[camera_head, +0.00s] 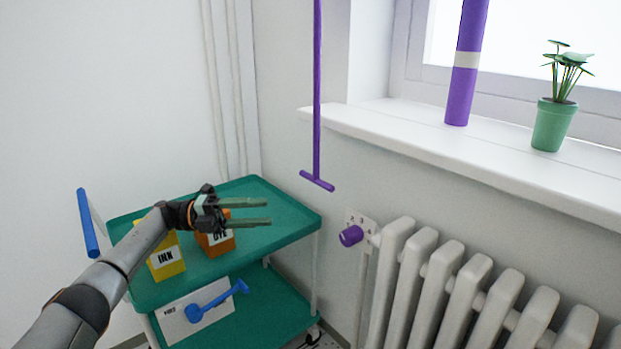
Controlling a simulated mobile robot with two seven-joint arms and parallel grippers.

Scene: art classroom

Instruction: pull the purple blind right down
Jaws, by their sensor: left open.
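A thin purple pull rod (317,90) hangs down from above the picture in the head view. It ends in a short purple crossbar handle (317,181) in front of the wall below the sill. The blind's fabric does not show. My left gripper (270,212) is open and empty, over the green cart, its fingers pointing right. It is left of the handle and a little lower in the picture, apart from it. My right gripper is out of view.
A white radiator (470,290) with a purple knob (351,236) stands right of the handle. The sill (420,140) holds a purple tube (466,70) and a potted plant (552,123). The green cart (270,195) carries a yellow box (166,262) and an orange box (216,243).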

